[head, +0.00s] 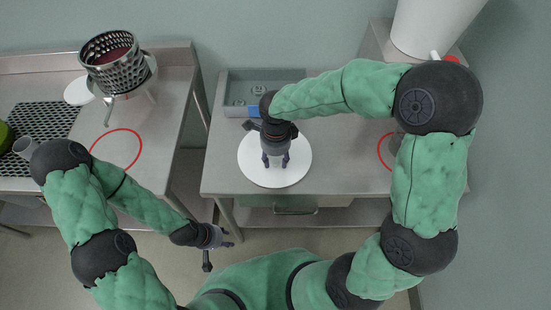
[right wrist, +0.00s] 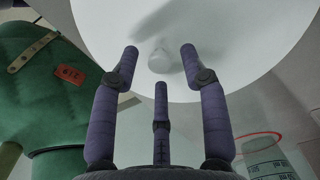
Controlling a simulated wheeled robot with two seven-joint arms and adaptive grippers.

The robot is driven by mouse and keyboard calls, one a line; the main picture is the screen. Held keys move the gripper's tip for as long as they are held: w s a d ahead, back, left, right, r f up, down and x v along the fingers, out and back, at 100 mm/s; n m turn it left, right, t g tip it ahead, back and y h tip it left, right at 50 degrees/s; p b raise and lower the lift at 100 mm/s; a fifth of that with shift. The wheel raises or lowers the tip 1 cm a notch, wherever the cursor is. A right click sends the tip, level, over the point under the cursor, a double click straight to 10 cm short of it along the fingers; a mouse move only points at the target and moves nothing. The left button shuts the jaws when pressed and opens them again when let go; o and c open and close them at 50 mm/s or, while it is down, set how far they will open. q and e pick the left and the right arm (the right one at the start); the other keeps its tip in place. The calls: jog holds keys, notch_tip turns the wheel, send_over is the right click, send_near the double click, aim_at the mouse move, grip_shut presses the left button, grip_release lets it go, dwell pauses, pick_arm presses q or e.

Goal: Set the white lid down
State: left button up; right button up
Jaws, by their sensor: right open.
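The white lid (head: 276,176) is a flat round disc over the middle table in the head view, near its front edge. It fills the top of the right wrist view (right wrist: 230,35), with its small white knob (right wrist: 159,62) showing between my fingertips. My right gripper (head: 275,160) is directly over the lid, pointing down. Its three purple fingers (right wrist: 160,65) are spread around the knob, with visible gaps, and hold nothing. My left gripper (head: 216,237) hangs low in front of the tables, away from the lid; its fingers are too small to read.
The steel table (head: 335,170) has a grey tray (head: 292,75) at the back. A red ring (head: 381,150) is at its right, partly behind my arm. The left counter has another red ring (head: 139,152), a perforated steel basket (head: 118,70) and a black mat (head: 60,112).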

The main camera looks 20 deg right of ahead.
notch_tip(320, 180, up, 10)
jog(key=p, duration=0.3)
jog(key=shift+r, duration=0.2)
